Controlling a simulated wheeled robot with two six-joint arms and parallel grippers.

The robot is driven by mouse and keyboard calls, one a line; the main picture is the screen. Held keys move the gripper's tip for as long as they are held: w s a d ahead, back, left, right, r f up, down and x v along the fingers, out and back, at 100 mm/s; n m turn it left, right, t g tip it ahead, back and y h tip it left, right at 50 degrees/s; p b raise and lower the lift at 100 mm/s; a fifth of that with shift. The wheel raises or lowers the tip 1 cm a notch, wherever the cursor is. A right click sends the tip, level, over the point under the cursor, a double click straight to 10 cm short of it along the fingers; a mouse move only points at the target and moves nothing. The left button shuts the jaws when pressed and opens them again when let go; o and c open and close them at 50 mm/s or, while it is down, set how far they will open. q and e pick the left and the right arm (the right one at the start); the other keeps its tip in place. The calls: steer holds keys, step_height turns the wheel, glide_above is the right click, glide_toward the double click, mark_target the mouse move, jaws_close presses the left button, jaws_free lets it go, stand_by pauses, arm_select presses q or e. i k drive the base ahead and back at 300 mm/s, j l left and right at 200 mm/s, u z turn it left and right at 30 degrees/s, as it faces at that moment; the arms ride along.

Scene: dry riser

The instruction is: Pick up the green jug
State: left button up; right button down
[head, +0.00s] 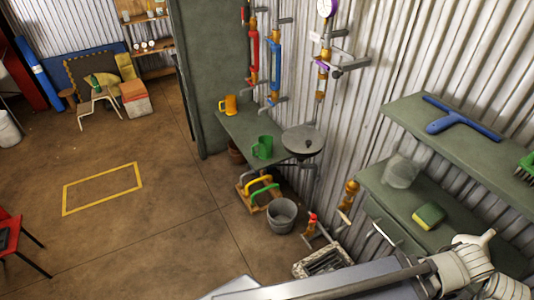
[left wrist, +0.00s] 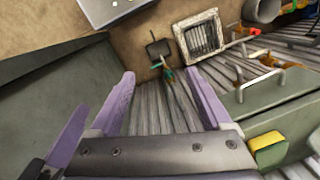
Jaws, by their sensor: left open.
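The green jug (head: 263,147) stands upright on a green-grey bench (head: 238,124) by the corrugated wall in the head view, beside a round grey lid-like disc (head: 303,140). I do not make out the jug in the left wrist view. My left gripper (left wrist: 162,74) shows its purple fingers spread wide in the left wrist view, with nothing between them. The gripper fingers are not seen in the head view, where a grey and white arm link of mine crosses the bottom right. My right gripper is not in view.
An orange mug (head: 230,104) stands on the same bench. A grey bucket (head: 282,215) and coloured handles (head: 260,189) are on the floor below it. A shelf with a sponge (head: 428,217) and a clear container (head: 401,172) is at right.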

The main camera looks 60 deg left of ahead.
mark_target(265, 145)
steer(key=u, duration=2.05)
